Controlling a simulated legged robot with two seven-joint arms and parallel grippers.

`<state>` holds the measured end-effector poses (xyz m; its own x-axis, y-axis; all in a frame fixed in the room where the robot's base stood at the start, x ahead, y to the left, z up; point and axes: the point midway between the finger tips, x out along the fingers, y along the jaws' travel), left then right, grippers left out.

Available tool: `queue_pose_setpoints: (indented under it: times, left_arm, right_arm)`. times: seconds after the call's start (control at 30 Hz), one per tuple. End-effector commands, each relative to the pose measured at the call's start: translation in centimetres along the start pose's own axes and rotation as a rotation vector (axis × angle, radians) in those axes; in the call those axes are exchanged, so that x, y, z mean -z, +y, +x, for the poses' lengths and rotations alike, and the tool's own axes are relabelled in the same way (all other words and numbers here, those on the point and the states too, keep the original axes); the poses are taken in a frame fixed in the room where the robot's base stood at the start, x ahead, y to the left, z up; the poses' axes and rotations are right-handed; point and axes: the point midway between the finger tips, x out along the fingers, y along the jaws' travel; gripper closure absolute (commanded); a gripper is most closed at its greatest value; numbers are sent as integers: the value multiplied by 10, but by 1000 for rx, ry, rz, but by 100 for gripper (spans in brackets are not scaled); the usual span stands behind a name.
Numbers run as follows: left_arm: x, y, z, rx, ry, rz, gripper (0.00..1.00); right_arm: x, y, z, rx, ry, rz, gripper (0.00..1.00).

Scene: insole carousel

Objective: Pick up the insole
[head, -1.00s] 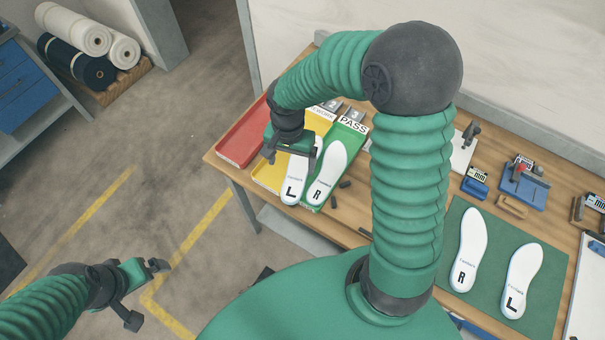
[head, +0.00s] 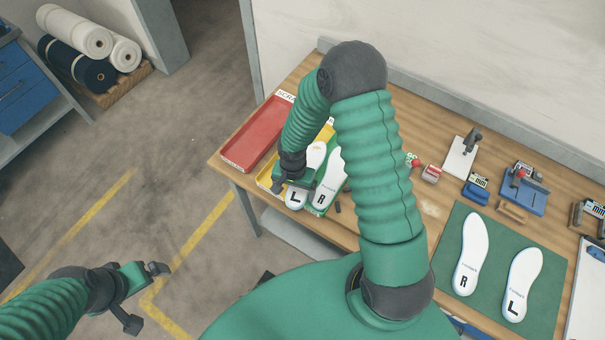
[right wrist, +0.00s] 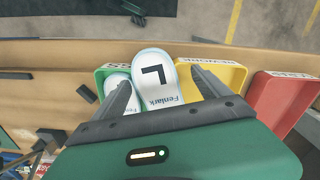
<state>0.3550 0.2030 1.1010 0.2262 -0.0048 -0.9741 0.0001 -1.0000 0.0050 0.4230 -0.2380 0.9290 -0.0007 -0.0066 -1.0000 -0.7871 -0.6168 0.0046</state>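A white insole marked L (head: 297,200) lies over the trays at the table's left end; it also shows in the right wrist view (right wrist: 155,85). My right gripper (head: 294,188) is over its marked end. In the right wrist view my right gripper (right wrist: 166,88) is open, one finger on each side of the L insole; contact cannot be told. A second white insole marked R (head: 325,192) lies beside it in the green tray (right wrist: 100,75). My left gripper (head: 146,294) is open and empty, over the floor at lower left.
A yellow tray (right wrist: 225,73) and a red tray (head: 250,150) stand beside the green one. Another R insole (head: 472,250) and L insole (head: 522,280) lie on a green mat (head: 450,225) at right. Small tools stand behind it. Small dark pieces lie near the green tray.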

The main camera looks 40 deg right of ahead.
Motion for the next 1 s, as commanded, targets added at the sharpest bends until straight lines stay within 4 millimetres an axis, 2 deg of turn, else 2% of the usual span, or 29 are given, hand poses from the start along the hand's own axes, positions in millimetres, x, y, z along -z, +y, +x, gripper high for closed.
queue_pose_setpoints:
  times: [0.07, 0.53, 0.77, 1.0]
  left_arm:
    - [0, 0, 0, 0, 0, 0, 1]
    - [0, 0, 0, 0, 0, 0, 1]
    - [0, 0, 1, 0, 0, 0, 1]
    - [-1, 0, 6, 0, 0, 0, 1]
  right_arm:
    - [1, 1, 0, 0, -2, 1, 25]
    - [2, 1, 2, -3, -3, 3, 85]
    - [2, 1, 0, -3, -4, 3, 85]
    - [2, 1, -22, 1, 0, 3, 85]
